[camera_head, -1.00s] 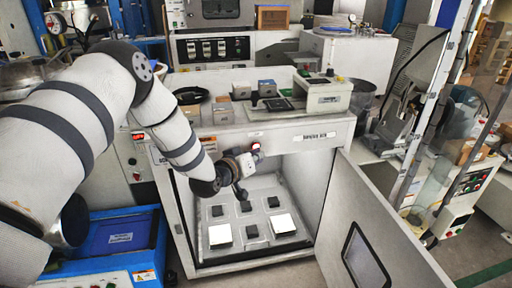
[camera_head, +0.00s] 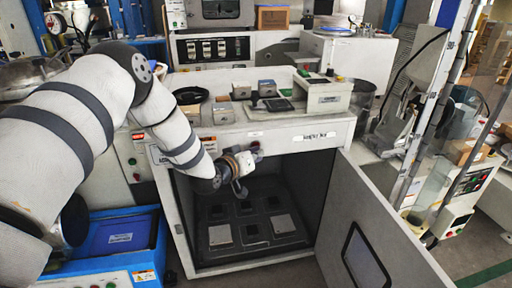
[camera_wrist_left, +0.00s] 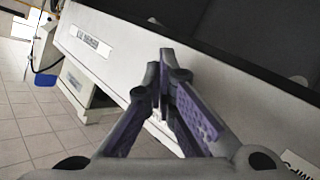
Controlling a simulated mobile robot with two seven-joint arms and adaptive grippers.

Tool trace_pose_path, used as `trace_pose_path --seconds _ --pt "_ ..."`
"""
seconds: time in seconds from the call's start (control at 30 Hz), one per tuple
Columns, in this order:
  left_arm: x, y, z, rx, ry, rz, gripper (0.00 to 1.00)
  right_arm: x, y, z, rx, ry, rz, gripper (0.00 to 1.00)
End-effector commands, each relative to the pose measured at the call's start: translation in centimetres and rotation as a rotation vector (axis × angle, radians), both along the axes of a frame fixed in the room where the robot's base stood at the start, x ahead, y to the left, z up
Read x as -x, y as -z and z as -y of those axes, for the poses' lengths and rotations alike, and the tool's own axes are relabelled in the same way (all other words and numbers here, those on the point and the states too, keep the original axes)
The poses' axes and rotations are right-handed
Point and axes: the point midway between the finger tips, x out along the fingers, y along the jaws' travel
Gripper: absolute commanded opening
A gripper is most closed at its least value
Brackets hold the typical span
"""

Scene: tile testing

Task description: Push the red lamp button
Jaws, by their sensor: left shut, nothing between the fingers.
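A white test cabinet (camera_head: 290,137) stands in the middle with its door (camera_head: 375,225) swung open. My left gripper (camera_head: 254,152) is at the upper front edge of the cabinet, around where the lamp button sits. In the left wrist view my left gripper (camera_wrist_left: 165,65) is shut and empty, its purple-padded fingers together against or just in front of the white front panel (camera_wrist_left: 210,75). The red button itself is not distinct now; the gripper seems to cover it, and I cannot tell contact. The cabinet's inside (camera_head: 265,195) is dark. My right gripper is out of view.
Several square tiles (camera_head: 283,224) lie on the cabinet floor. Small blocks (camera_head: 267,88), a black bowl (camera_head: 190,96) and a pale device (camera_head: 325,95) stand on the cabinet top. A blue box (camera_head: 122,238) stands at lower left.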

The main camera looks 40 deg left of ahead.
Motion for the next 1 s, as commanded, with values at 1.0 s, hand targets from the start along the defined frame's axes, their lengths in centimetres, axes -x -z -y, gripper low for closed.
trace_pose_path --seconds 1.0 --pt "4.3 -0.2 5.1 0.001 0.000 0.002 0.00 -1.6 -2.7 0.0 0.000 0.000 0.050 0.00"
